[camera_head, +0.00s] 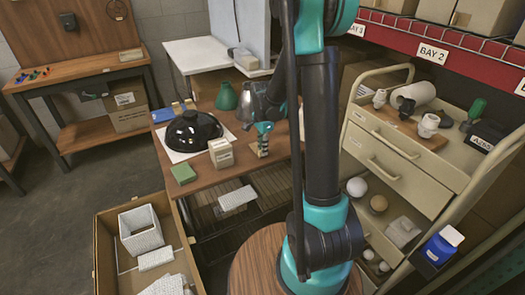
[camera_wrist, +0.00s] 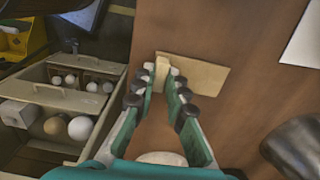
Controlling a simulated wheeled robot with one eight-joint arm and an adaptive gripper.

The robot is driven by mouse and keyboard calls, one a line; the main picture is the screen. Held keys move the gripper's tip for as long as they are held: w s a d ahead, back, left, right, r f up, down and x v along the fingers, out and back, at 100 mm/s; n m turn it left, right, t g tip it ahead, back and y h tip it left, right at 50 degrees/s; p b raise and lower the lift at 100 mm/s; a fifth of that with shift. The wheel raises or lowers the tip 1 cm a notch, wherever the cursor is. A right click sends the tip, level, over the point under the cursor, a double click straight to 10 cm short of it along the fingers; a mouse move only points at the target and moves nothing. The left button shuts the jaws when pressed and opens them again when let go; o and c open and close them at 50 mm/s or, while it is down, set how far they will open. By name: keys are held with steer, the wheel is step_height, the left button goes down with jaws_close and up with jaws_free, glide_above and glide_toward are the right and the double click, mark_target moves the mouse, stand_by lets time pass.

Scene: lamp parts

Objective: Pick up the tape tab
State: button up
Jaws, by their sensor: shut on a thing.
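My gripper (camera_head: 263,129) is low over the brown worktable (camera_head: 215,182), between the small beige box and my arm. In the wrist view its teal fingers (camera_wrist: 162,70) close at the tips on a small pale tan piece, which I take as the tape tab (camera_wrist: 163,66). A flat tan rectangle (camera_wrist: 205,76) lies right behind and beside the fingertips. The fingertips hide part of the held piece, and I cannot tell whether it is clear of the table.
A black dome shade (camera_head: 190,130), a beige box (camera_head: 221,153), a green block (camera_head: 183,174) and green cones (camera_head: 227,96) stand on the table. A metal shade (camera_wrist: 295,147) is close on the right in the wrist view. A drawer cart (camera_head: 400,150) stands at right.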

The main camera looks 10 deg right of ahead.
step_height(320, 180, up, 19)
stand_by(0.4)
stand_by(0.6)
